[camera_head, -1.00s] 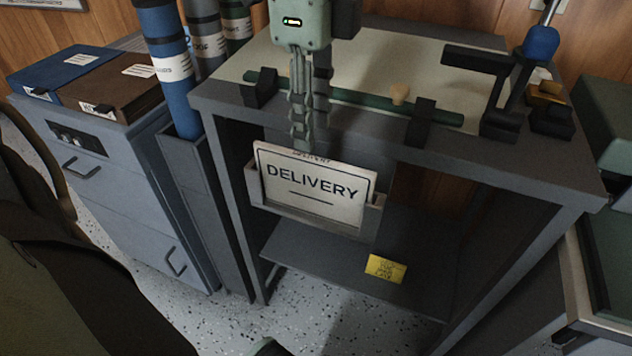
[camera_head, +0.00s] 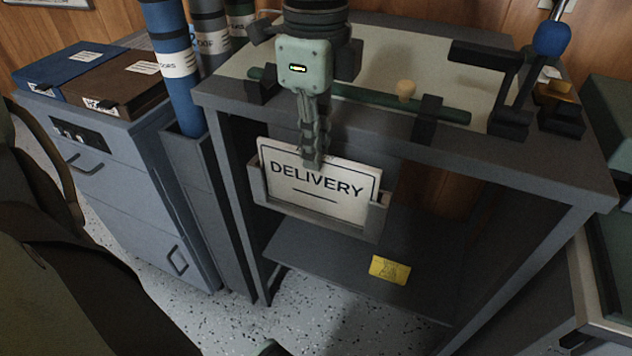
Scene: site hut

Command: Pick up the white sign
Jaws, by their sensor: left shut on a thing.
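The white sign (camera_head: 318,199) reads "DELIVERY" in dark letters inside a thin dark border. It stands in a shallow grey holder (camera_head: 318,222) on the front of the grey workbench, with its lower edge behind the holder's front lip. My left gripper (camera_head: 312,162) comes down from above, and its fingers are shut on the sign's top edge near the middle. The fingers cover a little of the sign's upper border. My right gripper is not in view.
On the workbench (camera_head: 560,180) above lie a green rod (camera_head: 440,113) in dark holders and a blue-knobbed lever (camera_head: 552,39). Blue and grey tubes stand left, beside a grey drawer cabinet (camera_head: 130,190). A yellow note (camera_head: 389,270) is on the lower shelf.

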